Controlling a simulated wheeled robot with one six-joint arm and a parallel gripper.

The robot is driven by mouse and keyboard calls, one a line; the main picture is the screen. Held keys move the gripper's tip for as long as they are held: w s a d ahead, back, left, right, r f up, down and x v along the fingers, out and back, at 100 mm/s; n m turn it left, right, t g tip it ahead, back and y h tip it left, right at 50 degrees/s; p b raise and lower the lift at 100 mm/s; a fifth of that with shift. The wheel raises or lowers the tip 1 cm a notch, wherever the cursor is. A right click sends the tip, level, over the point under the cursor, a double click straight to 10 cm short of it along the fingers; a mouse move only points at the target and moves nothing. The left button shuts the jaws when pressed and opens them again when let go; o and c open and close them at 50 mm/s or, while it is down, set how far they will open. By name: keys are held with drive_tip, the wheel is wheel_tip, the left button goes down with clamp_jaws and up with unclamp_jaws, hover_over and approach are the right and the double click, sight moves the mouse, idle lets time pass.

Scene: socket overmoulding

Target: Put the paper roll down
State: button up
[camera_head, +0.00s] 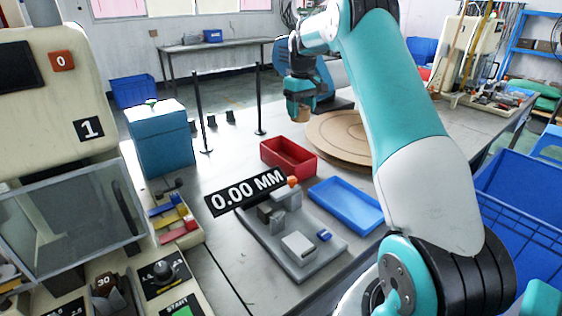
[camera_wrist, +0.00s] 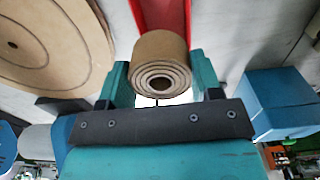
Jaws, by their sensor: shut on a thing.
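The paper roll (camera_wrist: 160,62) is a small brown roll with a wound end and a dark centre hole. In the wrist view it sits between the two teal fingers of my gripper (camera_wrist: 160,85), which is shut on it. In the head view my gripper (camera_head: 301,108) hangs over the table at the back, and the roll (camera_head: 302,115) shows as a small brown piece at its tip. The roll appears held above the table; its exact height is hard to tell.
A round brown board (camera_head: 345,140) lies right of the red tray (camera_head: 288,156). A blue tray (camera_head: 345,205) and a grey gauge fixture (camera_head: 300,245) are nearer. A blue box (camera_head: 160,140) and black posts (camera_head: 200,115) stand left. Bare table lies between posts and red tray.

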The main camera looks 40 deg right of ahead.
wheel_tip(320, 180, down, 20)
drive_tip(key=shift+r, duration=0.1)
idle(0.4)
drive_tip(key=o, duration=0.6)
drive_tip(key=shift+o, duration=0.2)
